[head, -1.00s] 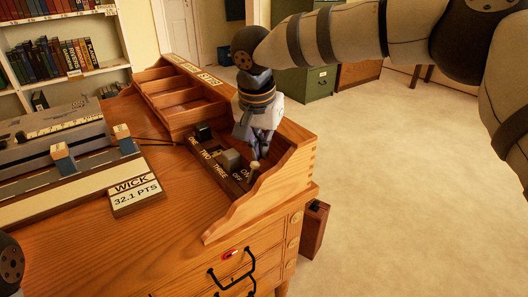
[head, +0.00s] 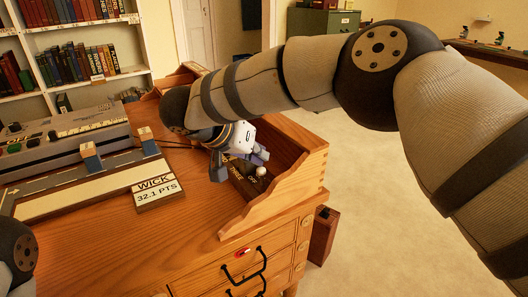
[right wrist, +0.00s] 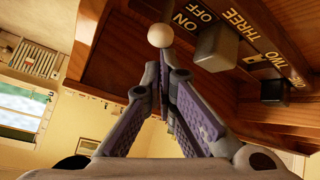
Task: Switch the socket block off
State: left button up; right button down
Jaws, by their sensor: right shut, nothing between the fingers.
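The socket block (head: 244,184) is a dark strip lettered ONE, TWO, THREE, ON and OFF, in the desk's right-hand compartment. Its switch has a round cream knob (head: 261,171), which also shows in the right wrist view (right wrist: 160,36) beside the ON lettering. A grey plug (right wrist: 215,48) and a black plug (right wrist: 273,90) sit in the block. My right gripper (head: 264,154) is shut and empty, low over the block. In the right wrist view its fingertips (right wrist: 165,68) lie just below the knob; contact cannot be told. My left gripper is out of view.
The scalloped wooden side wall (head: 290,178) bounds the compartment on the right. A WICK sign (head: 158,187) and a grey console (head: 60,140) stand to the left. The bare desk top (head: 140,235) is free in front.

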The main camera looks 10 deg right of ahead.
jog(key=shift+a+h, duration=0.15)
jog(key=shift+h, duration=0.15)
jog(key=shift+r, duration=0.8)
